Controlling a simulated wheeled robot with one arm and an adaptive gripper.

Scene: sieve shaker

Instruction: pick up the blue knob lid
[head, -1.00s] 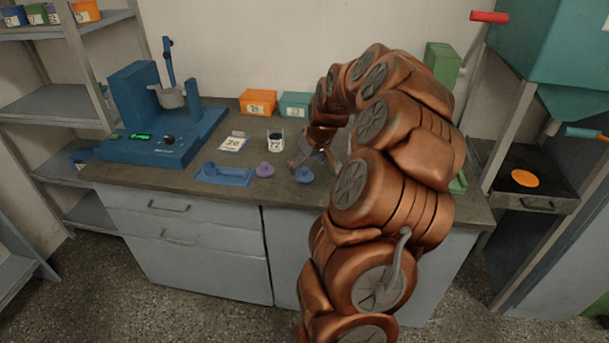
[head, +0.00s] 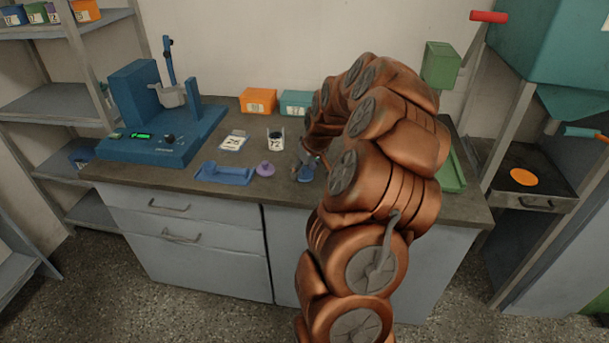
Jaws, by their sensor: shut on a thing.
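The blue knob lid (head: 305,176) is on the grey worktop, right of a purple knob lid (head: 265,170). My gripper (head: 307,167) is down at the blue lid, shut on it, with the fingers pointing downward from the back right. The fingers and arm partly cover the lid. It appears to be at worktop level; any gap beneath it is too small to tell.
A blue tray (head: 225,181) lies left of the lids. Behind them are a labelled white cup (head: 275,139) and a card (head: 233,142). A blue shaker machine (head: 155,145) stands at left; orange (head: 258,101) and teal (head: 295,104) bins stand behind.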

